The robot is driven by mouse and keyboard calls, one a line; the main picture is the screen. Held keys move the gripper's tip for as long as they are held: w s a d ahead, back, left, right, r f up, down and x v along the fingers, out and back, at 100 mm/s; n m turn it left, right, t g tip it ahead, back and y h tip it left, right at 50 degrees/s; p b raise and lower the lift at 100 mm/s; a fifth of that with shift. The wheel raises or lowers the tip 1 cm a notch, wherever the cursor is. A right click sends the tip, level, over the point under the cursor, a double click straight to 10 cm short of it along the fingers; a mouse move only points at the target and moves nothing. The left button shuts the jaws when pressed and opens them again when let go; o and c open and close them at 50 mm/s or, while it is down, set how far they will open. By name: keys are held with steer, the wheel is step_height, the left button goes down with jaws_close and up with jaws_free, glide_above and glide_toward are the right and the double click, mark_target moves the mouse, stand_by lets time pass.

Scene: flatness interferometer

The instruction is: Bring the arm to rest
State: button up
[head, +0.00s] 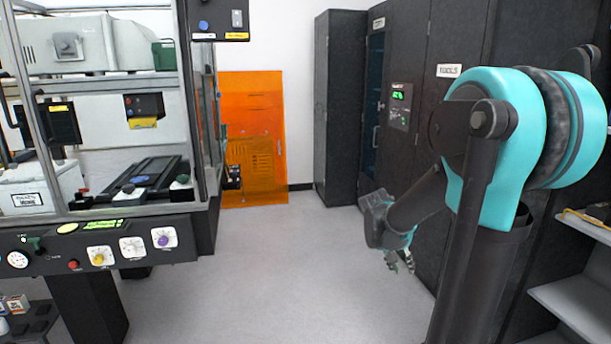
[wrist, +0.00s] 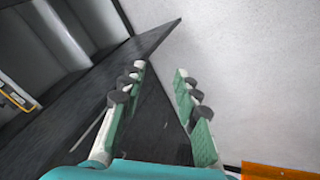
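My gripper (head: 402,262) hangs at the end of my teal and dark grey arm, right of centre in the head view, in front of the dark cabinets and above the grey floor. In the wrist view my gripper (wrist: 160,85) shows two green and white fingers with dark pads. The fingers stand apart with nothing between them, so it is open and empty. The arm is bent, with the forearm reaching down and to the left from the large teal joint.
The interferometer bench (head: 120,228) with knobs and a framed enclosure stands at the left. Dark tall cabinets (head: 400,120) line the back right, and an open shelf (head: 580,300) is at the far right. An orange panel (head: 252,130) stands at the back. The floor (head: 270,270) between is clear.

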steer(key=s+a+f+n+t+y, duration=0.1)
steer(key=s+a+f+n+y, duration=0.1)
steer(key=s, duration=0.5)
steer(key=s+a+f+n+t+y, duration=0.1)
steer(key=s+a+f+n+y, duration=0.1)
steer(key=s+a, duration=0.5)
step_height(320, 180, down, 2)
steer(key=shift+s+a+f+n+y, duration=0.25)
steer(key=shift+s+n+y, duration=0.05)
steer(key=shift+s+y, duration=0.2)
steer(key=shift+w, duration=0.1)
